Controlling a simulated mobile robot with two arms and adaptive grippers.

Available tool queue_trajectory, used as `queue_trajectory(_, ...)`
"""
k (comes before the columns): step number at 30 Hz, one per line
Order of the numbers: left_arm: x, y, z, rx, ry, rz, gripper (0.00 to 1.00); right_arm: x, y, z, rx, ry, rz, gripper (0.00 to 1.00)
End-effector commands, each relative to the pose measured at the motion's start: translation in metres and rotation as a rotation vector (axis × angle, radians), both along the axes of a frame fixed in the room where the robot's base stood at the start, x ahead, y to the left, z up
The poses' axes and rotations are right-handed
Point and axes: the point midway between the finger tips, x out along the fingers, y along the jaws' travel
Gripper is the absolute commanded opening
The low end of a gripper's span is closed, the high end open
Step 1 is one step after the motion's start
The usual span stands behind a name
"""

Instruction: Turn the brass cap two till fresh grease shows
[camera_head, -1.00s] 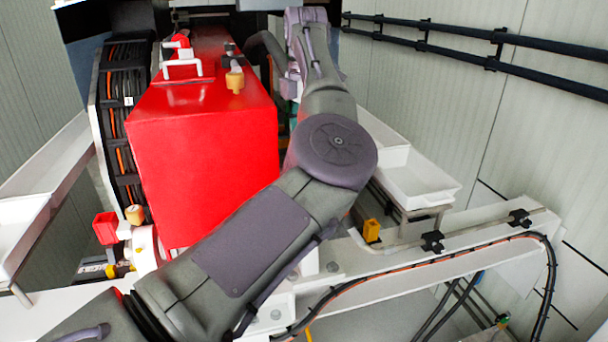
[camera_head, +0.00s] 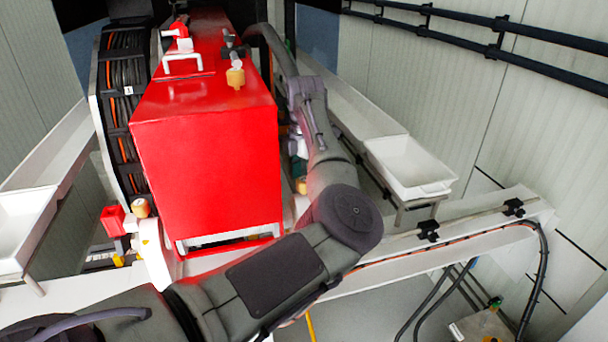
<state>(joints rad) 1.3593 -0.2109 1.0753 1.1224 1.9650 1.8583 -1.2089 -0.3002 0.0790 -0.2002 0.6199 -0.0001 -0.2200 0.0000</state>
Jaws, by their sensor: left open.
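A brass-coloured cap (camera_head: 235,78) stands upright on top of the red pump housing (camera_head: 205,165), near its right edge. Another brass-coloured cap (camera_head: 140,207) sits low at the left of the housing, beside a red block. A small brass-coloured part (camera_head: 301,186) shows low between the housing's right side and my left forearm. I cannot tell which is cap two, and no grease can be made out. My left gripper (camera_head: 297,142) is right of the housing, below my bent wrist. It is open, with its fingers partly hidden, and looks empty. My right gripper is out of view.
A white handle (camera_head: 183,62) and dark fittings stand on the housing. A cable rack (camera_head: 118,110) is at its left. White trays (camera_head: 410,168) run along the right, above a beam (camera_head: 450,240) with clamps and a cable. Dark rails (camera_head: 480,35) line the right wall.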

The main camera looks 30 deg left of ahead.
Motion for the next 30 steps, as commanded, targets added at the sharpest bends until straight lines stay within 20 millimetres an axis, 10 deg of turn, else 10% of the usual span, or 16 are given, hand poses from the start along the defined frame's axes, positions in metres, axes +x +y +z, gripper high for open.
queue_trajectory(3, 0.000, 0.000, 0.000, 0.000, 0.000, 0.000, 0.61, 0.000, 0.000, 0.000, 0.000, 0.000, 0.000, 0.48)
queue_trajectory(14, 0.000, 0.000, 0.000, -0.001, 0.001, 0.000, 0.03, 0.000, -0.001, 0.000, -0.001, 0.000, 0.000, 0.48)
queue_trajectory(30, 0.000, 0.000, -0.003, 0.000, 0.000, -0.176, 0.03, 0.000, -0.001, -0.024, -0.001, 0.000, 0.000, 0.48)
